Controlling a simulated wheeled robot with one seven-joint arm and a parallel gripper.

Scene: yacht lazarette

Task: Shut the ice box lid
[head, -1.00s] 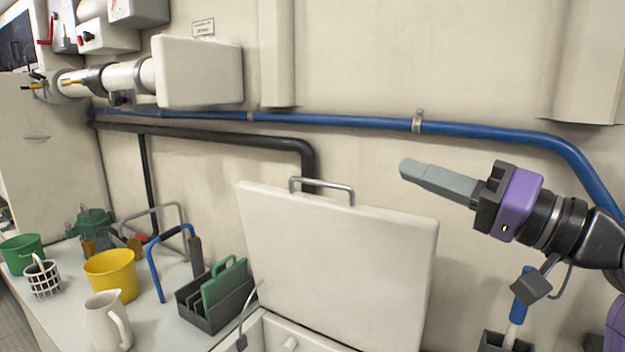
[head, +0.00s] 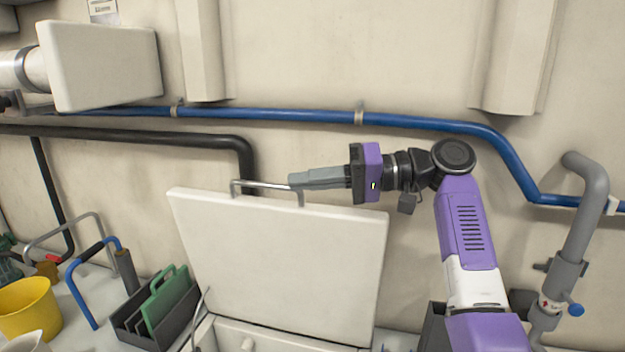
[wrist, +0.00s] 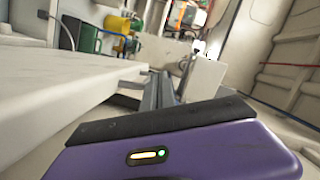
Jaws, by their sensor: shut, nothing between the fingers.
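The ice box lid (head: 280,265) is a white panel that stands raised, leaning back a little towards the wall. A metal bar handle (head: 262,185) is fixed along its top edge. My gripper (head: 292,180) is shut and empty at the right end of this handle, pointing left; whether it touches the handle cannot be told. Part of the ice box's opening (head: 270,338) shows below the lid, cut off by the picture's bottom edge. In the wrist view, my shut fingers (wrist: 158,85) show beside a long pale surface on the left.
A blue pipe (head: 290,115) and a black pipe (head: 120,133) run along the wall behind the lid. Left of the ice box stand a dark caddy with green boards (head: 150,315), a blue-handled frame (head: 85,290) and a yellow bucket (head: 28,308). A grey pipe with a valve (head: 570,265) is at right.

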